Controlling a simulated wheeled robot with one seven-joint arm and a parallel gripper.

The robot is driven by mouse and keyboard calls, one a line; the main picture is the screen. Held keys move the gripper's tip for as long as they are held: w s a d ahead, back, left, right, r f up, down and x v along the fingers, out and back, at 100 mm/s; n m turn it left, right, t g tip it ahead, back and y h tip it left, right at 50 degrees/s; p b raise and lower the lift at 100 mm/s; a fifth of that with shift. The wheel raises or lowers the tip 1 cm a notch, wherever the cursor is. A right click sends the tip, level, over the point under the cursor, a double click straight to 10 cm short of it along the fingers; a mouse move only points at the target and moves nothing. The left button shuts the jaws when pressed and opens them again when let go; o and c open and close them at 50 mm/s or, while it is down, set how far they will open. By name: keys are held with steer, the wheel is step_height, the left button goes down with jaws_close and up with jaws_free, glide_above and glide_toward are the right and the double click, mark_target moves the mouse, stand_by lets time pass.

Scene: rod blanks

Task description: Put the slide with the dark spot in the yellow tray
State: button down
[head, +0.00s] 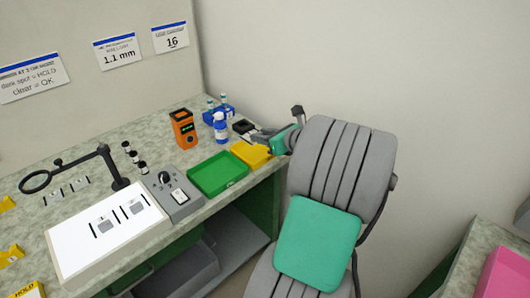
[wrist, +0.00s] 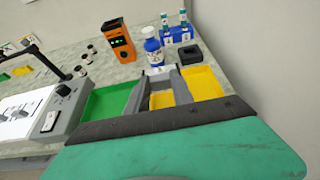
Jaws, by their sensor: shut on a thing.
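My gripper (head: 258,136) is over the yellow tray (head: 247,158), at the right end of the bench. In the wrist view its two grey fingers (wrist: 161,82) reach over the yellow tray (wrist: 205,82), which shows between and beside them. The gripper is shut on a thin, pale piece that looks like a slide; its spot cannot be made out. Two slides lie on the white light panel, one at left (head: 105,225) and one at right (head: 134,208). Whether they carry spots is too small to tell.
A green tray (head: 218,174) stands left of the yellow tray. An orange device (head: 184,130), a blue-and-white bottle (head: 220,127) and a blue rack (head: 226,112) stand behind. A grey control box (head: 180,197) and a magnifier (head: 38,182) are further left.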

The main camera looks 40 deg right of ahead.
steer(key=d+f, duration=0.1)
steer(key=f, duration=0.1)
steer(key=w+d+f, duration=0.2)
steer(key=f, duration=0.1)
steer(key=shift+w+d+f+b, duration=0.2)
steer(key=shift+d+f+b, duration=0.1)
steer(key=shift+d+b, duration=0.1)
step_height(320, 180, down, 3)
steer(key=shift+w+d+f+b, duration=0.1)
steer(key=shift+f+b, duration=0.05)
steer(key=shift+b, duration=0.25)
steer(key=c, duration=1.1)
jaws_free()
steer(key=p+v, duration=0.1)
steer(key=v, duration=1.1)
steer(key=shift+p, duration=0.35)
